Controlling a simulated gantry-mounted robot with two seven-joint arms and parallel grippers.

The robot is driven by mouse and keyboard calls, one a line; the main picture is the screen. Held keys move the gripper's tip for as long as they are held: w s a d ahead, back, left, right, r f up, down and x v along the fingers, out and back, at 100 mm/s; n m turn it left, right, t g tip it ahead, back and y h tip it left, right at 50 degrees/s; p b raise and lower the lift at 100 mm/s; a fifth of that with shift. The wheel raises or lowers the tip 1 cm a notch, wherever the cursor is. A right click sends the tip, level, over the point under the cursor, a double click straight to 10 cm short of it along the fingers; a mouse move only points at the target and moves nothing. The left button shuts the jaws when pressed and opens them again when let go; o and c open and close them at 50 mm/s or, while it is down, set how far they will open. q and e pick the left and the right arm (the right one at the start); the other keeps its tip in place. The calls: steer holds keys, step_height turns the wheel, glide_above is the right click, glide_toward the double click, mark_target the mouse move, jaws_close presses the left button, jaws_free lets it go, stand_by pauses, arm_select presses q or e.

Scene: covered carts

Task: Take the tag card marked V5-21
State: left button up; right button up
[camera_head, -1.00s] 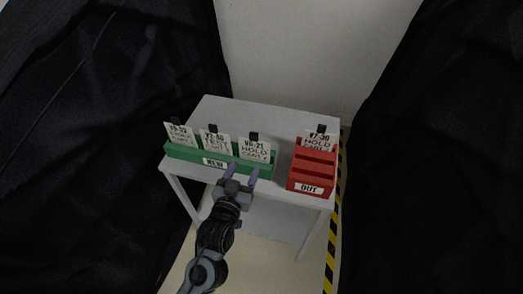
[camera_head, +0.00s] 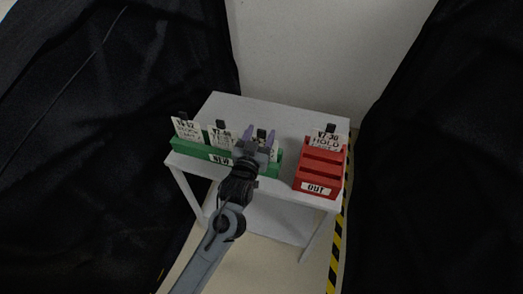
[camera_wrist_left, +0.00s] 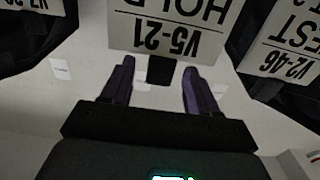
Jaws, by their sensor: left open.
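The V5-21 HOLD card (camera_wrist_left: 172,38) shows upside down in the left wrist view, with its black tab (camera_wrist_left: 160,71) between my left fingers (camera_wrist_left: 159,72). In the head view this card (camera_head: 273,151) stands in the green rack (camera_head: 186,150), mostly hidden behind my left gripper (camera_head: 261,132). My left gripper is open around the tab, with a gap showing on both sides. My right gripper is not in view.
The V2-46 TEST card (camera_head: 221,138) stands close to the left, with another card (camera_head: 187,130) beyond it. A red OUT rack (camera_head: 318,178) holds a V7-30 HOLD card (camera_head: 326,141) at right. The white table (camera_head: 270,112) is clear behind the racks.

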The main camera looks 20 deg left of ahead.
arm_select(q)
steer(key=shift+w, duration=0.7)
jaws_close()
